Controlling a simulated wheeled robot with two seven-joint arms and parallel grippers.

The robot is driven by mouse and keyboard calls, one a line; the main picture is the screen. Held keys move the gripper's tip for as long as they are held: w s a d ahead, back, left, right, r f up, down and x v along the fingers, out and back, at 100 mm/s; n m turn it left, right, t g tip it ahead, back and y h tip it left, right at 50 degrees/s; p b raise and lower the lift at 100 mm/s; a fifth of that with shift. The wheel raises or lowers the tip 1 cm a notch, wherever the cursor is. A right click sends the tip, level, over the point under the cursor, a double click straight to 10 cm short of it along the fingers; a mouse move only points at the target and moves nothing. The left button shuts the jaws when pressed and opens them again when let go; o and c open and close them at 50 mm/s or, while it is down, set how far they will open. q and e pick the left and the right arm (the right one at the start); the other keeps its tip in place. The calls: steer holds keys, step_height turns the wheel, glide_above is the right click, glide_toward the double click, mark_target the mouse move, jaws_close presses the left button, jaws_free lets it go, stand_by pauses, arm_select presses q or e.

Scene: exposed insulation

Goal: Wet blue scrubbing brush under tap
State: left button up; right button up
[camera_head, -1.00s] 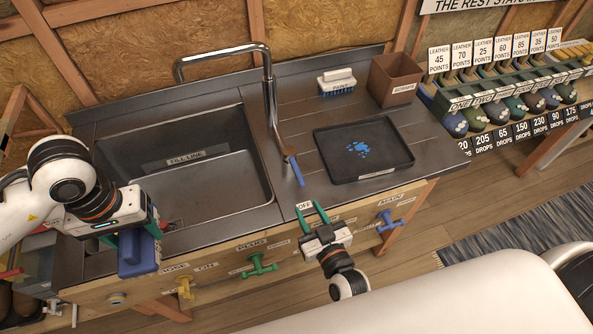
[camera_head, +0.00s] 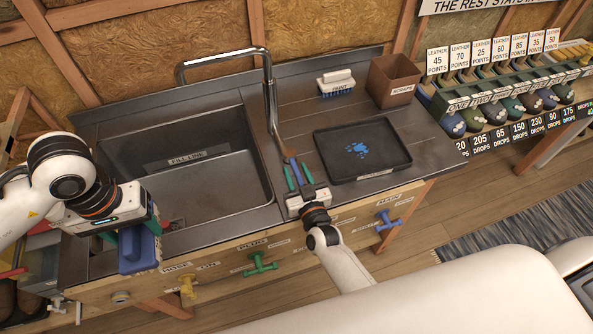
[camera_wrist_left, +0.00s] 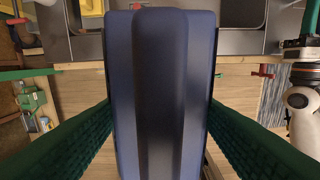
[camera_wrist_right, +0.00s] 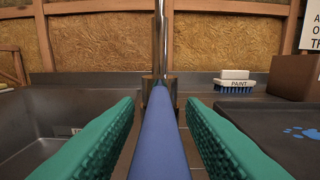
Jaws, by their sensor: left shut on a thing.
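The blue scrubbing brush (camera_head: 140,252) is held in my left gripper (camera_head: 133,238), outside the sink's front left corner. Its blue body fills the middle of the left wrist view (camera_wrist_left: 160,90), between the green fingers; its bristles are not visible. The metal tap (camera_head: 271,100) stands right of the sink (camera_head: 215,185), its spout (camera_head: 222,56) arching left over the basin. The tap's blue lever (camera_wrist_right: 160,140) points toward me. My right gripper (camera_wrist_right: 160,125) is open, with one green finger either side of the lever and gaps between.
A dark tray (camera_head: 365,175) with blue paint lies right of the tap. A white brush with blue bristles (camera_head: 336,84), labelled PAINT, and a brown bin (camera_head: 393,80) stand behind it. Green (camera_head: 260,264), yellow (camera_head: 187,287) and blue (camera_head: 388,220) valve handles stick out from the front panel.

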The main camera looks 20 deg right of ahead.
steer(key=shift+w, duration=0.2)
jaws_close()
arm_select(q)
steer(key=shift+f+b, duration=0.9)
arm_select(e)
steer(key=shift+w+d+n+g+y, duration=0.15)
steer(key=shift+d+n+y, duration=0.2)
steer(key=shift+n+y, duration=0.5)
steer(key=shift+s+d+n+g+y, duration=0.15)
steer(key=shift+d+n+y, duration=0.25)
steer(key=shift+y, duration=0.75)
steer(key=shift+w+a, duration=0.1)
jaws_free()
